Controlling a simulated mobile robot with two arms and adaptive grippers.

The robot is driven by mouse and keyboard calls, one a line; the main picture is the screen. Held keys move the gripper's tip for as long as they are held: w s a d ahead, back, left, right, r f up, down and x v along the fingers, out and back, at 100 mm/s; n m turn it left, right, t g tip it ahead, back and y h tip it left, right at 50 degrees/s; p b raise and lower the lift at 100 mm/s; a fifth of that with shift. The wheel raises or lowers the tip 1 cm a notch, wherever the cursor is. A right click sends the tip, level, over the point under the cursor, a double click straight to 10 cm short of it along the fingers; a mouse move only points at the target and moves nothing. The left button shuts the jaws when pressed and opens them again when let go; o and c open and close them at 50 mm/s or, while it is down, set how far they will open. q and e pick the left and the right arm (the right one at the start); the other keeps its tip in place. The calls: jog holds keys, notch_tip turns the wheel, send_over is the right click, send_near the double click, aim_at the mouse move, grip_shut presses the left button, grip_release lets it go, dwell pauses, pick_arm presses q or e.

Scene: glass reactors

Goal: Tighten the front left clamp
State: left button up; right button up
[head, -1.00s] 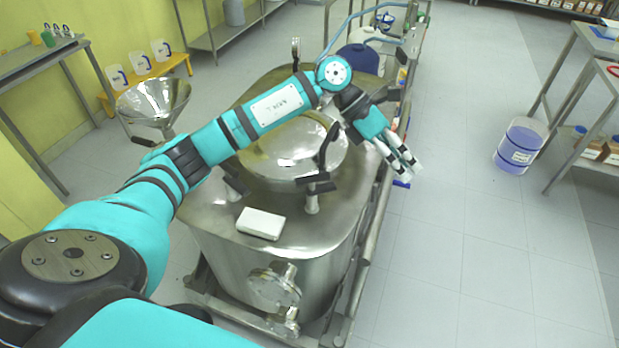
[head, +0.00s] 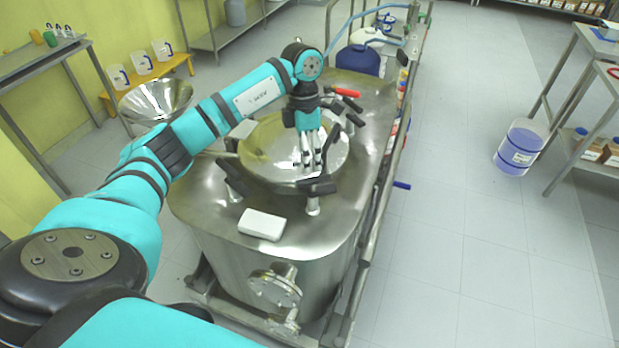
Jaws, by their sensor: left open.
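The steel reactor (head: 290,258) has a round shiny lid (head: 265,150) with black-handled clamps around its rim. The front left clamp (head: 232,182) stands at the lid's left front edge, its black handle tilted up. Another clamp (head: 318,187) is at the front right. My left gripper (head: 309,160) is open and empty, pointing down over the right part of the lid, close to the front right clamp and apart from the front left one. My left forearm passes above the lid's far left side and hides part of it. My right gripper is out of view.
A white block (head: 262,224) lies on the reactor top near the front. A red-handled item (head: 345,92) is at the back. A steel funnel (head: 156,99) stands at left. Open floor lies to the right, with a blue-labelled bucket (head: 521,147).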

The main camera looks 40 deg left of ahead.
aim_at(310, 182)
pick_arm(q)
jog(key=f, duration=0.2)
jog(key=f+p, duration=0.1)
jog(key=f, duration=0.1)
jog(key=s+d+f, duration=0.1)
jog(key=f, duration=0.2)
grip_shut()
